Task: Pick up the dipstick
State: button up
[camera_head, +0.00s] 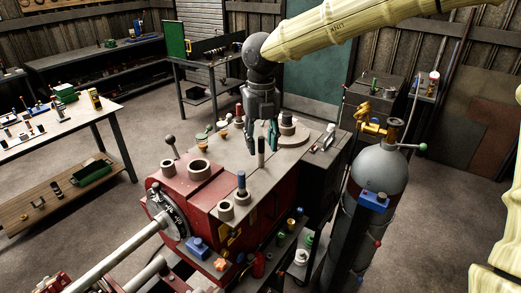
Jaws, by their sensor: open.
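My gripper (260,146) points down over the grey top of the red lathe headstock (213,150). Its fingers are apart, and nothing is seen held in them. A short upright dark peg with a brownish body (261,152) stands at the fingertips; I cannot tell whether the fingers are around it or behind it.
Cups and small parts crowd the headstock top, with a round flange (291,133) at right. A grey gas cylinder (379,170) with a yellow valve stands to the right. A workbench (62,130) is at left. A long shaft (120,250) extends to the lower left.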

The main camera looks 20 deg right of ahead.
jog(key=shift+s+r, duration=0.15)
jog(key=shift+s, duration=0.05)
jog(key=shift+c, duration=0.7)
jog(key=shift+w, duration=0.15)
grip_shut()
